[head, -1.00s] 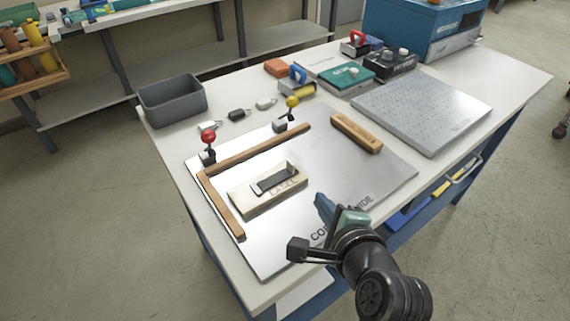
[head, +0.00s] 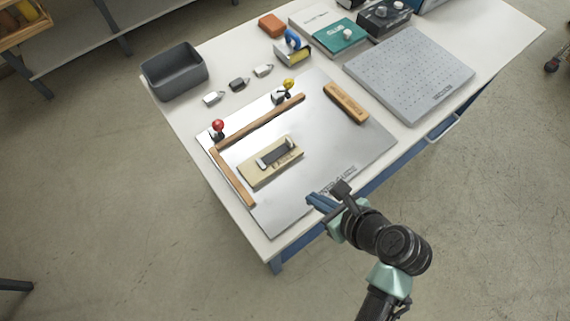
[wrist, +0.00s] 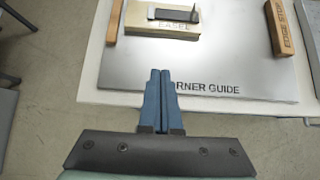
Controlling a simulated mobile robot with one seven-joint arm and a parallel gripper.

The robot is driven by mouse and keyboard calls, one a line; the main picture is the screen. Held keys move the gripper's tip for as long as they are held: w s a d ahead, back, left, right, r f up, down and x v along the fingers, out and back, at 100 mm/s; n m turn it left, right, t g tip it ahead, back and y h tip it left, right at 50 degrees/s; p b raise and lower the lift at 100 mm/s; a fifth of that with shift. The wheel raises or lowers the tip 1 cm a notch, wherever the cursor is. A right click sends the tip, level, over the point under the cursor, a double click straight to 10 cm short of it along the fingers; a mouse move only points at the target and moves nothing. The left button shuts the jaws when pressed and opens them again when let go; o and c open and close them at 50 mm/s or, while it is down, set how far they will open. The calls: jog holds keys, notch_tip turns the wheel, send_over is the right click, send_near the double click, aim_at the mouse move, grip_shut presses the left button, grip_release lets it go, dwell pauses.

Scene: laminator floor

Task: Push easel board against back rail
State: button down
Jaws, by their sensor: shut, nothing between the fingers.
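The easel board (head: 255,173) is a pale wooden block marked EASEL with a dark metal bracket on top. It lies on the metal corner guide plate (head: 322,143), with a gap to the brown back rail (head: 258,123) behind it and to the side rail (head: 232,178) at its left. It also shows at the top of the wrist view (wrist: 150,31). My gripper (head: 318,203) is at the plate's front edge, in front of and right of the board, not touching it. Its blue fingers (wrist: 160,75) are shut and empty, pointing towards the board.
Red (head: 217,126) and yellow (head: 288,85) knobbed clamps stand by the back rail. A wooden edge stop (head: 346,103) lies on the plate's right. Behind are a grey bin (head: 173,72) and small clips (head: 239,84). A perforated plate (head: 410,75) is farther right. The plate between gripper and board is clear.

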aim_at(263, 151)
jog(key=x, duration=0.8)
jog(key=shift+w+a+f, duration=0.1)
jog(key=shift+w+f, duration=0.05)
jog(key=w+a, duration=0.2)
jog(key=w, duration=0.1)
jog(key=shift+f, duration=0.25)
jog(key=shift+w+a+f, duration=0.1)
jog(key=shift+w+a, duration=0.3)
jog(key=w+a, duration=0.1)
jog(key=w, duration=0.1)
jog(key=w+a, duration=0.2)
jog(key=w+a+p, duration=0.1)
jog(key=w, duration=0.1)
jog(key=shift+w+a, duration=0.1)
jog(key=shift+a, duration=0.1)
